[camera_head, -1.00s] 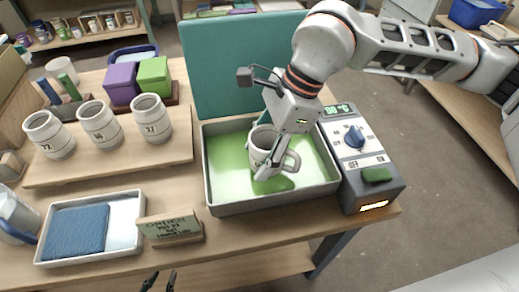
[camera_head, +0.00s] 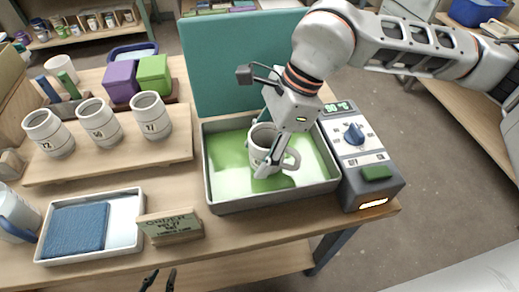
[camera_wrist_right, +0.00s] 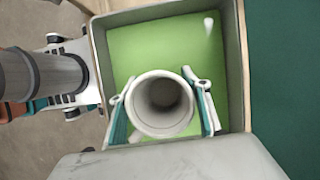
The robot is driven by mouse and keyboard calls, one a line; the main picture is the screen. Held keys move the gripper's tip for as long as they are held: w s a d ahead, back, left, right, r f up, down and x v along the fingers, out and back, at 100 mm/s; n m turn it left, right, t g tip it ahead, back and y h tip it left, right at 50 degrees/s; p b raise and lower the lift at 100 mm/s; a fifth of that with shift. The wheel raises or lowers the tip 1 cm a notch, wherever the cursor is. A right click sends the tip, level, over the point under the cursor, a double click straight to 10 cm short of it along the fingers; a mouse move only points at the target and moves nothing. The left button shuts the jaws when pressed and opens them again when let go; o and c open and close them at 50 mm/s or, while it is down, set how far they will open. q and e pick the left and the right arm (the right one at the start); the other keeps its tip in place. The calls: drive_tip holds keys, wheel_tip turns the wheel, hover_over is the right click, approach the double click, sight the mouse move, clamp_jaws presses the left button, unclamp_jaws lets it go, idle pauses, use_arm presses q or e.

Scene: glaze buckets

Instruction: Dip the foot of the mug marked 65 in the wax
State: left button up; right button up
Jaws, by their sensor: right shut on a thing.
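My right gripper (camera_head: 271,150) is shut on a white mug (camera_head: 260,138) and holds it upright over the pan of green wax (camera_head: 228,165). The mug's handle points right in the head view, and its number cannot be read. In the right wrist view the mug (camera_wrist_right: 160,104) sits between the two fingers with its open mouth toward the camera. Its foot is hidden there, and I cannot tell whether it touches the wax. My left gripper (camera_head: 160,281) is at the bottom edge, open and empty, in front of the table.
A heater control box (camera_head: 362,160) adjoins the pan's right side; a teal panel (camera_head: 235,60) stands behind. Several mugs stand on a wooden board (camera_head: 100,168) at left. A white tray with a blue pad (camera_head: 75,230) and a sign block (camera_head: 170,228) are in front.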

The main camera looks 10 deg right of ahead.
use_arm(q)
drive_tip(key=shift+r, duration=0.1)
use_arm(e)
drive_tip(key=shift+r, duration=0.15)
